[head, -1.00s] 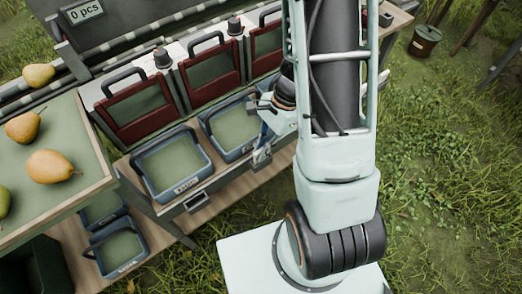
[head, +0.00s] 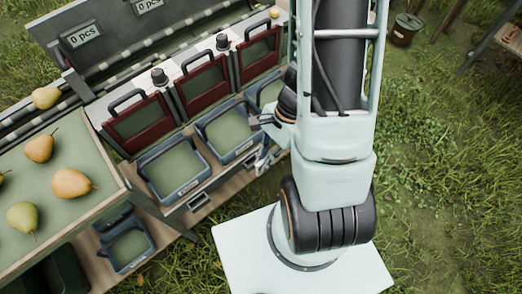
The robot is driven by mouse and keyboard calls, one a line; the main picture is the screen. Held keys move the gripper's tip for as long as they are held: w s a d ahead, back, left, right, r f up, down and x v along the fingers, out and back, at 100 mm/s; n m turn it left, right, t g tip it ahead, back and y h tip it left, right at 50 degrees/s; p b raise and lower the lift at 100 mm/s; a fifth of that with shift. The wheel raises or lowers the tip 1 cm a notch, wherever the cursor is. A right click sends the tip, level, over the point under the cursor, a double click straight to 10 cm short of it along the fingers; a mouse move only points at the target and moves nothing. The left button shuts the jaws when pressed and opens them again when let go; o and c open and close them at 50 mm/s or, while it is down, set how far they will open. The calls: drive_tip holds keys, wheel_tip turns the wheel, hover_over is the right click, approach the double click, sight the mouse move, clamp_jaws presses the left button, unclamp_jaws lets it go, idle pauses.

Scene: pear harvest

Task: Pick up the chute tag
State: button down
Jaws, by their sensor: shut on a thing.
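My gripper (head: 265,163) shows small and partly covered by my own arm, just in front of the row of blue-grey bins, near the right front corner of the middle bin (head: 203,157). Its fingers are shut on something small. The chute tag is too small and too hidden here for its shape or face to be made out.
Red-framed chute gates (head: 141,125) stand behind the bins. A sorting tray (head: 95,222) with several pears lies at the left. Another bin (head: 152,257) sits on the lower shelf. Grass at the right is open, with a bucket (head: 404,30) far back.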

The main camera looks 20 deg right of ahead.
drive_tip(key=s+r+p, duration=0.2)
drive_tip(key=s+p, duration=0.3)
drive_tip(key=p, duration=0.7)
drive_tip(key=shift+s+d+r, duration=0.15)
drive_tip(key=shift+s+r, duration=0.1)
drive_tip(key=shift+s, duration=0.15)
drive_tip(key=shift+p, duration=0.3)
